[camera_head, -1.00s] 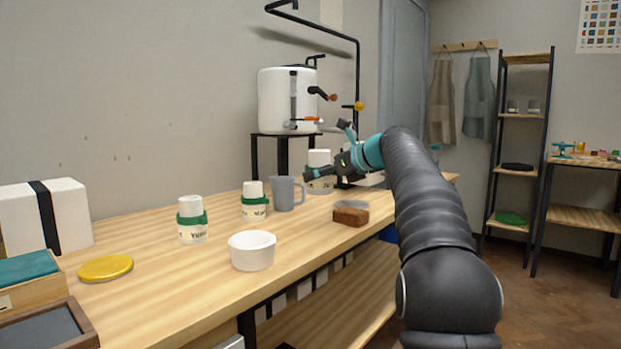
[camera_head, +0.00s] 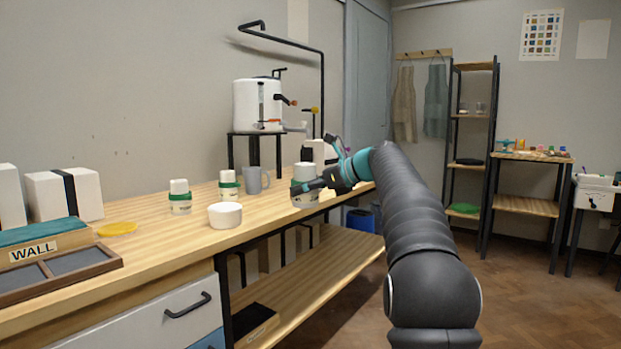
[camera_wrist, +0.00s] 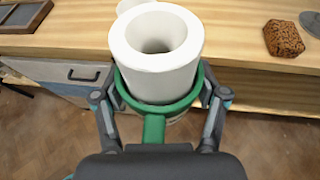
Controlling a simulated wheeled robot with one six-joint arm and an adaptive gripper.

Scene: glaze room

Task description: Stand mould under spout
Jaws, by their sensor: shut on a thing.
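The mould (camera_wrist: 155,50) is a white cylinder with a round hole in its top, held in a green band with a green handle (camera_wrist: 153,130). My gripper (camera_wrist: 155,108) is shut on this green holder, a finger on each side. In the head view the mould (camera_head: 304,172) is upright by the bench's front edge, with my gripper (camera_head: 328,183) at its right. The space under the tap is apart from the mould.
Two similar green-banded moulds (camera_head: 180,197) (camera_head: 228,184), a grey mug (camera_head: 256,180) and a white bowl (camera_head: 225,215) stand on the bench. A brown sponge (camera_wrist: 283,38) lies near the bench edge. Black pipework (camera_head: 322,90) rises behind. Floor at right is open.

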